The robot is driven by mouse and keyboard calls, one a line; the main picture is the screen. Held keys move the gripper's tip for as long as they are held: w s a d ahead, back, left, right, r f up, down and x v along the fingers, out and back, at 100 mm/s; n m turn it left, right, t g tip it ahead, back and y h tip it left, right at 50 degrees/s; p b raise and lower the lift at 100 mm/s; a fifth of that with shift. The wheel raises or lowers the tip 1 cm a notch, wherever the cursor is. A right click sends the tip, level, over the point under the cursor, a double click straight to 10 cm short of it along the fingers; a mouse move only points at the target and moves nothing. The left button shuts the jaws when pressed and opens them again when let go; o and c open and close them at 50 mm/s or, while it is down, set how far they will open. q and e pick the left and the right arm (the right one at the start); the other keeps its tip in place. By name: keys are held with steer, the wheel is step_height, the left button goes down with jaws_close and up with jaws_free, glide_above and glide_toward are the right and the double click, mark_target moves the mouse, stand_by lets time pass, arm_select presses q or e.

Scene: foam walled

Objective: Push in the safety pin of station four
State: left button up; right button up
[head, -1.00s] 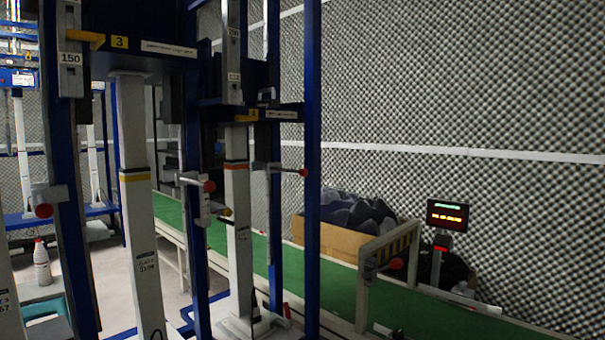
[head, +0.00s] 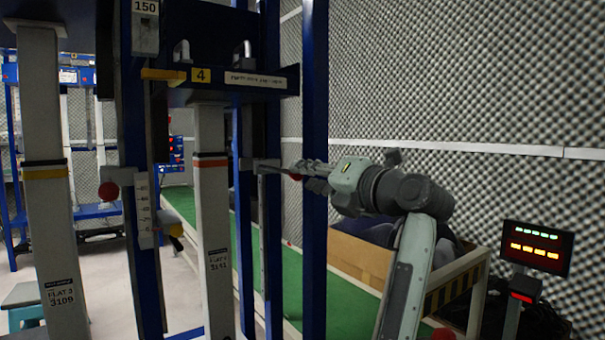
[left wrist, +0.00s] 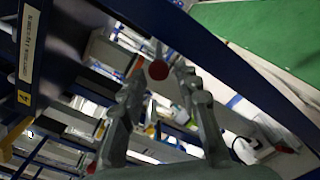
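Station four carries a yellow plate with a 4 (head: 201,75) on its dark blue crossbeam. It also shows at the left of the left wrist view (left wrist: 24,97). Its safety pin (head: 295,177) is a thin rod with a red ball knob, coming from a grey bracket on the blue post. The knob also shows in the left wrist view (left wrist: 158,70). My left gripper (head: 308,173) reaches in from the right beside the post. Its fingers (left wrist: 160,78) are apart, with the knob in the gap between the tips; contact cannot be told. My right gripper is not in view.
Another red knob (head: 109,192) sits on the left blue post. White columns and blue posts crowd the left and middle. A cardboard box (head: 358,256) stands by the green belt (head: 345,298). A lit display (head: 537,248) stands at right, before the foam wall.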

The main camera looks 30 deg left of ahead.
mark_target(287, 172)
arm_select(q)
steer(key=x, duration=0.7)
steer(key=shift+a, duration=0.45)
jaws_close()
